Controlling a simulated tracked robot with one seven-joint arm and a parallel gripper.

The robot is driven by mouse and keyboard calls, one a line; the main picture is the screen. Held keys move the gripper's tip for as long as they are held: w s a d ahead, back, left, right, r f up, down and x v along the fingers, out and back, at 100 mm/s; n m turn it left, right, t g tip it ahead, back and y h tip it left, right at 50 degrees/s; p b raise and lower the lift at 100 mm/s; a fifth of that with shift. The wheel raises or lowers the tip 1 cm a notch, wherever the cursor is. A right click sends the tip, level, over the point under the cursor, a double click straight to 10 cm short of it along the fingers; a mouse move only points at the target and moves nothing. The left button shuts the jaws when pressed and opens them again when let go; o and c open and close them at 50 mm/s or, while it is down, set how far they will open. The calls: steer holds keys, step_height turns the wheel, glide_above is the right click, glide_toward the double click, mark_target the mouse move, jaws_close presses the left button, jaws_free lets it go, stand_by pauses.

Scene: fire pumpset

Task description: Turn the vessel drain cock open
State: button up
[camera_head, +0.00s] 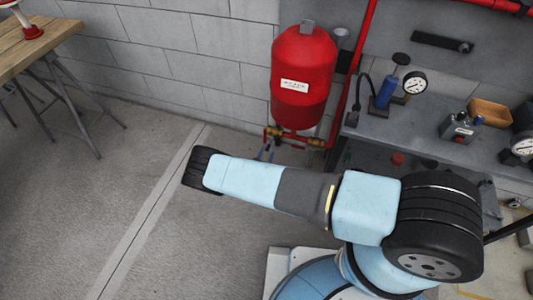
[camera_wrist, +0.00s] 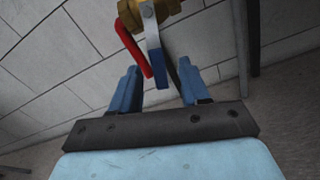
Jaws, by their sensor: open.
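In the wrist view a brass valve body (camera_wrist: 150,12) is at the top. A red curved handle (camera_wrist: 133,48) and a flat grey-and-blue lever (camera_wrist: 155,50) extend down from it. I cannot tell for certain which of these is the drain cock's handle. My gripper (camera_wrist: 158,68) is open, its blue fingers below the brass body and on either side of the handles' lower ends. Contact cannot be made out. In the head view my gripper (camera_head: 266,150) shows small and partly hidden just below the fittings.
A red pipe (camera_head: 355,75) runs down right of the vessel. A grey bench (camera_head: 400,125) with a gauge (camera_head: 414,83) and a blue cylinder (camera_head: 386,91) stands at the right. A wooden table (camera_head: 35,45) is at the far left. The floor between is clear.

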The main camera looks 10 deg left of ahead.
steer(key=shift+s+a, duration=0.2)
steer(key=shift+s, duration=0.25)
